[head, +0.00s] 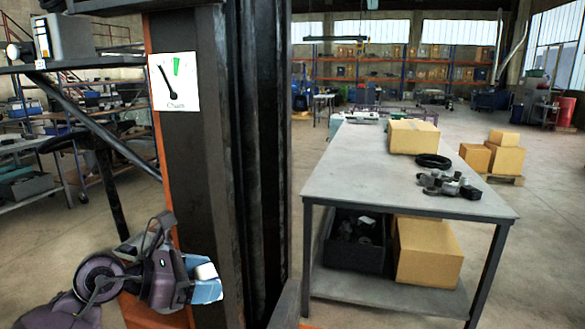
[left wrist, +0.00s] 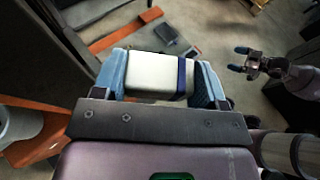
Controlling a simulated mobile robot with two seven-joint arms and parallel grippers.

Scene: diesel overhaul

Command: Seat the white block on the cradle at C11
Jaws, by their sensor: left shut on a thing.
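My left gripper (head: 205,281) is low at the left in the head view, in front of the orange and black machine. It is shut on the white block (head: 206,271). In the left wrist view the white block (left wrist: 150,77) with a dark blue band lies between the two light blue fingers of the left gripper (left wrist: 160,82), held clear of the floor. My right gripper (left wrist: 238,60) shows at the upper right there, its dark blue fingertips apart and nothing seen between them. I cannot make out a cradle marked C11 in either view.
A black mast (head: 262,150) stands close in front, with a white gauge card (head: 174,82). A grey table (head: 370,180) to its right carries a cardboard box (head: 413,137), a black ring (head: 433,161) and metal parts (head: 447,185).

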